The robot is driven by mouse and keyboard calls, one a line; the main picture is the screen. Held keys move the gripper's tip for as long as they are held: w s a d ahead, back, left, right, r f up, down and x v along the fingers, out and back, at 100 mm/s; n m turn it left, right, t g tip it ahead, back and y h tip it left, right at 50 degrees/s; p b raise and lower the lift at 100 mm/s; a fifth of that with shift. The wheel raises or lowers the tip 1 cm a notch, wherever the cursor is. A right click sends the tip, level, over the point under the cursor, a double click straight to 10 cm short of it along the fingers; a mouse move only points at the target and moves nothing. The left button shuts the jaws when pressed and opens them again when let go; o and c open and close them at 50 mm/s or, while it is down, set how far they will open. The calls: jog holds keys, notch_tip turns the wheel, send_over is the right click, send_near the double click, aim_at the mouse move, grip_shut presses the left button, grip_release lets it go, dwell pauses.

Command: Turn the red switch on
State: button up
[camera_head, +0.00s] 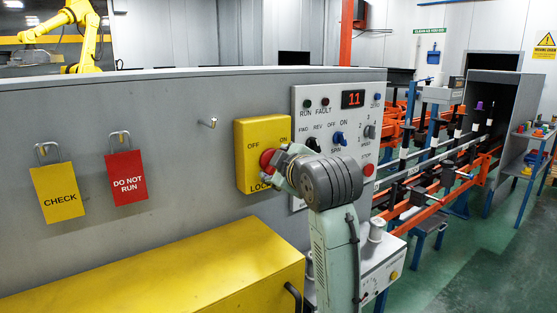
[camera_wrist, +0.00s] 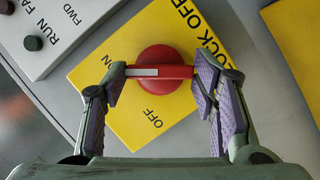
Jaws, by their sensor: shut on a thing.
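The red switch (camera_head: 267,160) is a round knob on a yellow lock-off box (camera_head: 249,137), which is fixed to a grey wall panel. In the wrist view the red switch (camera_wrist: 165,84) has a bar across it with a white mark on its left part. The white mark points left, toward the ON word at the box's edge and away from OFF. My gripper (camera_head: 280,171) is at the switch and covers part of it in the head view. In the wrist view my gripper (camera_wrist: 160,82) has one finger at each end of the bar, shut on it.
A control panel (camera_head: 310,102) with knobs and a lit red display stands right of the box. A yellow CHECK tag (camera_head: 58,192) and a red DO NOT RUN tag (camera_head: 126,178) hang at left. A yellow cabinet (camera_head: 190,265) stands below the panel.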

jog(key=shift+m, duration=0.4)
dwell(0.4)
jog(key=o, duration=1.2)
jog(key=shift+c, duration=0.2)
jog(key=shift+r, duration=0.1)
jog(key=v, duration=1.2)
jog(key=shift+d, duration=0.25)
jog(key=shift+w, duration=0.1)
